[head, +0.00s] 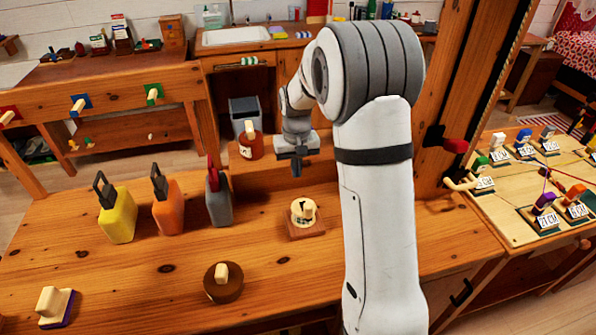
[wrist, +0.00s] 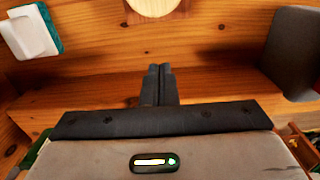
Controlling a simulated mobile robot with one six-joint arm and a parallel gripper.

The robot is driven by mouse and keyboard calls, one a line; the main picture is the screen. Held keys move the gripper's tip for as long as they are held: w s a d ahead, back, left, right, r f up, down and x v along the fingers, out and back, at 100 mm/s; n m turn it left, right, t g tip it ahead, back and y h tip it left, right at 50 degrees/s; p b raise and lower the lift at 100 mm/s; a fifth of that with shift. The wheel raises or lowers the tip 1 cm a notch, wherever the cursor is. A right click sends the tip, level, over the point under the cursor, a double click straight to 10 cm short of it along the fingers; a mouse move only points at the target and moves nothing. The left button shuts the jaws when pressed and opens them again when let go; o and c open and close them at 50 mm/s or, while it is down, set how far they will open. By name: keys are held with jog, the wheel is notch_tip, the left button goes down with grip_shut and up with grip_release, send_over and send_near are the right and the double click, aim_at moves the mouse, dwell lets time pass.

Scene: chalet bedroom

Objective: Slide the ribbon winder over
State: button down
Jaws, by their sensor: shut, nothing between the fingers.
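No label names the ribbon winder. The likeliest match is a round cream piece with an upright cream knob on a square wooden base (head: 304,229), standing on the plank table in the head view. Its cream disc and wooden edge (wrist: 151,8) are cut off by the top of the wrist view. My gripper (head: 296,174) points down behind the piece in the head view, apart from it. In the wrist view its dark fingers (wrist: 158,84) are together and empty, with bare wood between them and the base.
Yellow (head: 118,217), orange (head: 167,208) and grey (head: 219,205) bottles stand left of the piece. A brown round block (head: 222,288) is nearer. A red-brown cylinder (head: 251,146) stands farther back. A wooden post (head: 452,95) rises at right. A white-and-teal block (wrist: 30,33) shows in the wrist view.

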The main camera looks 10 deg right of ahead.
notch_tip(320, 180, down, 8)
jog(key=shift+r, duration=0.25)
jog(key=s, duration=0.2)
jog(key=s+p, duration=0.1)
jog(key=shift+s+r, duration=0.25)
jog(key=shift+s+f, duration=0.15)
jog(key=shift+s, duration=0.1)
